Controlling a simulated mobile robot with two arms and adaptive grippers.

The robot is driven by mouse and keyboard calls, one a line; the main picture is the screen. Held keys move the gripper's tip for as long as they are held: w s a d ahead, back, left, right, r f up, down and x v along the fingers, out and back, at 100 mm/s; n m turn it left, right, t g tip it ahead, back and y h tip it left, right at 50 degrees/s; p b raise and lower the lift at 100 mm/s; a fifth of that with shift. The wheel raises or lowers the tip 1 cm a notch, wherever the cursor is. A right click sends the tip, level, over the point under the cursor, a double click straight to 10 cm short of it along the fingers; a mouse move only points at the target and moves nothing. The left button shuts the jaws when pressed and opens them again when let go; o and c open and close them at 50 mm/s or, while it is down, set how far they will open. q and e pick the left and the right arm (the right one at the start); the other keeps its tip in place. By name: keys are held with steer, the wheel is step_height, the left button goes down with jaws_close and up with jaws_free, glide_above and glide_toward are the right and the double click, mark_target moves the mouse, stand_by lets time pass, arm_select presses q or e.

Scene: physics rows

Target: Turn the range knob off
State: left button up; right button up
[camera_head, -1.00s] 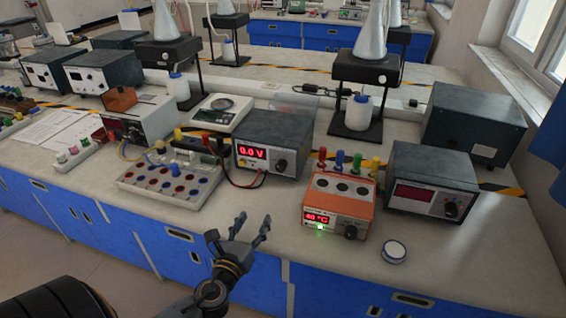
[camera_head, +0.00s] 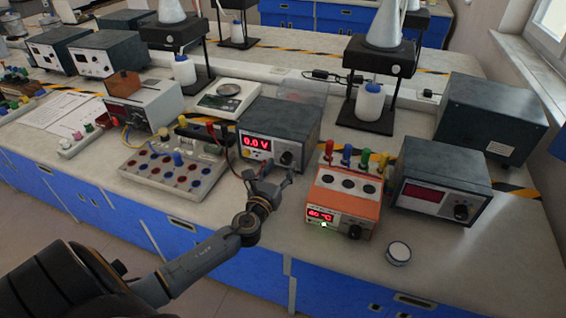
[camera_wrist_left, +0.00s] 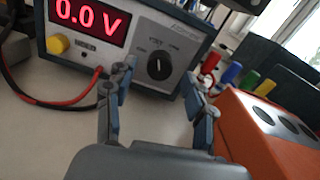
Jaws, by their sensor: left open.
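The range knob (camera_wrist_left: 160,66) is a black dial with a white pointer line on the front of a dark meter box (camera_head: 279,124). In the wrist view its pointer stands about upright; the small labels around it are too blurred to read surely. The box's red display (camera_wrist_left: 88,16) reads 0.0 V. In the head view the knob (camera_head: 287,158) shows just above my gripper. My left gripper (camera_head: 268,174) is open and empty in front of the box. In the wrist view its fingers (camera_wrist_left: 158,88) stand on either side below the knob, apart from it. My right gripper is not in view.
An orange heater block (camera_head: 345,198) with a lit display stands close to the right of my gripper. A red cable (camera_wrist_left: 75,104) runs from the box at the left. A socket board (camera_head: 170,172) lies left; a small round white dish (camera_head: 398,252) sits near the front edge.

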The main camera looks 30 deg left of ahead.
arm_select(q)
steer(key=shift+x, duration=1.05)
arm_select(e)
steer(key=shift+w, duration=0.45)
arm_select(q)
jaws_close()
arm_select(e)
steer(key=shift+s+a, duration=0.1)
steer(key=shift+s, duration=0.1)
arm_select(q)
steer(key=shift+n, duration=0.3)
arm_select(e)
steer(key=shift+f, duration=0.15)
arm_select(q)
steer(key=n+b, duration=0.1)
steer(key=n, duration=0.2)
steer(key=shift+n+b, duration=0.4)
steer(key=n+b, duration=0.1)
steer(key=n, duration=0.4)
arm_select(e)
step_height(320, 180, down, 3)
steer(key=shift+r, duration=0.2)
arm_select(q)
steer(key=shift+n, duration=0.4)
